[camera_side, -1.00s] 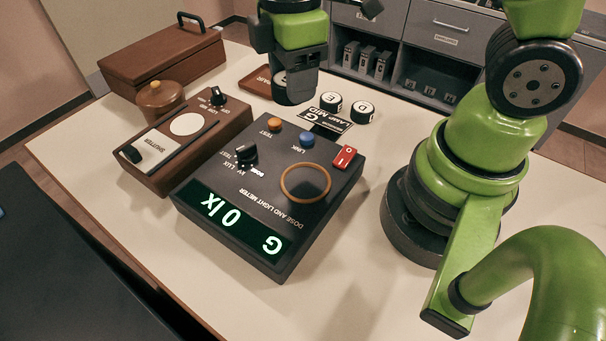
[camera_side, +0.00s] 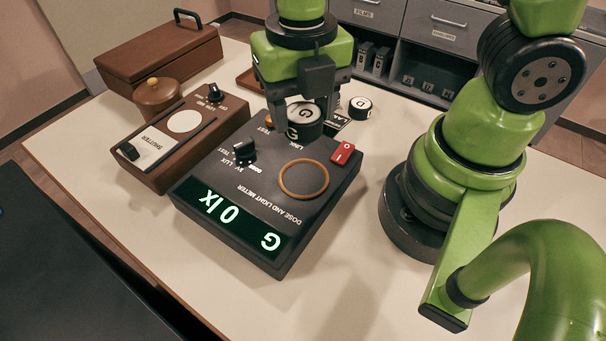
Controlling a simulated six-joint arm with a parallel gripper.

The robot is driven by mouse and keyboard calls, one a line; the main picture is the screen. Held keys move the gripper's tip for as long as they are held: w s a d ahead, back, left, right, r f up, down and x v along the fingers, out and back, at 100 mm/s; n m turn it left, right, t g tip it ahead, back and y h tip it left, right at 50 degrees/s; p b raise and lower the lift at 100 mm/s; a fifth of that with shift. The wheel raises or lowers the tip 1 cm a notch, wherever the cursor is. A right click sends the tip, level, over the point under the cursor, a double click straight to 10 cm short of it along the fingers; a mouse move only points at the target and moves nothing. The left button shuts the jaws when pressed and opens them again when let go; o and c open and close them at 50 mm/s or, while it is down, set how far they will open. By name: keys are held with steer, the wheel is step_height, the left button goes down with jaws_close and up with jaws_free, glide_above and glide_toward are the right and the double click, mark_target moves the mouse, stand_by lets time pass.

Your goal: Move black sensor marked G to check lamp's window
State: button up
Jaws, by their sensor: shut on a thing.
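The black sensor marked G (camera_side: 306,128) has a white top and a G on its side. My gripper (camera_side: 303,122) is shut on it, with fingers on either side. In the picture it overlaps the rear edge of the meter, in front of the test and link buttons; its height above the meter is hard to tell. The check lamp (camera_side: 216,133) is a brown box left of the meter. Its round white window (camera_side: 185,122) is bare, and the gripper is to the right of it. The lamp has a knob (camera_side: 214,92) and a shutter slider (camera_side: 130,152).
The dark dose and light meter (camera_side: 231,186) reads G 0 lx, with an orange ring (camera_side: 303,179) and red switch (camera_side: 342,152) on top. A sensor marked D (camera_side: 361,107) stands behind. A lidded brown pot (camera_side: 158,96) and a brown case (camera_side: 160,55) stand back left.

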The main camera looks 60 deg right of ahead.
mark_target(302, 177)
step_height(302, 177, down, 10)
steer(key=shift+r, duration=0.15)
stand_by(0.4)
steer(key=o, duration=1)
